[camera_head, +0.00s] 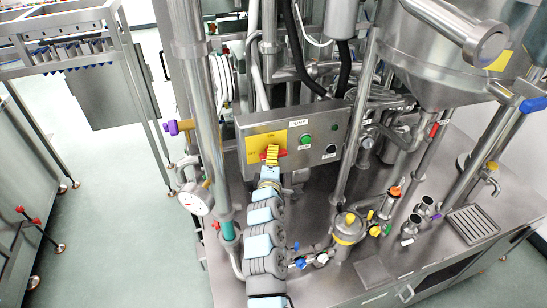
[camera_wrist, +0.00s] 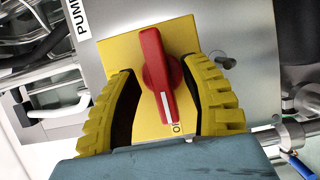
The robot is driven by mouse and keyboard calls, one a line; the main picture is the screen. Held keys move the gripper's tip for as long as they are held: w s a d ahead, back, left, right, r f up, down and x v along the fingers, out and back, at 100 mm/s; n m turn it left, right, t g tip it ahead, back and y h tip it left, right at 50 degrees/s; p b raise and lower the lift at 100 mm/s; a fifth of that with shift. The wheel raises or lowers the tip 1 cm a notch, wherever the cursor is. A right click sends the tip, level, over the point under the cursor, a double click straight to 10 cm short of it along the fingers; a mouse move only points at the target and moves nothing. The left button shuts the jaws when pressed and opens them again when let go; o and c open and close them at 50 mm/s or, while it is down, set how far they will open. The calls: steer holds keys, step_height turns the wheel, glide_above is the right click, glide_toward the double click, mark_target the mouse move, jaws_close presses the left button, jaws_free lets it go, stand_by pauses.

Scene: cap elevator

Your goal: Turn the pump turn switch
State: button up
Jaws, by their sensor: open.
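The pump turn switch (camera_wrist: 158,75) is a red knob with a white line, on a yellow plate (camera_wrist: 122,52) of a grey metal control box. In the wrist view my gripper (camera_wrist: 172,100) is open, with one yellow ribbed finger on each side of the red knob. A gap shows between the knob and each finger. In the head view my gripper (camera_head: 271,155) is at the yellow plate (camera_head: 255,147) on the left part of the box. It hides most of the switch there; only a bit of red shows beside the fingers.
The control box (camera_head: 318,121) also carries a green button (camera_head: 305,139) and a black knob (camera_head: 331,149) right of the switch. A round gauge (camera_head: 194,201) and a vertical steel pipe (camera_head: 202,90) stand to the left. A large steel tank (camera_head: 435,75) is at the upper right.

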steer(key=shift+c, duration=0.2)
steer(key=shift+f, duration=0.1)
jaws_close()
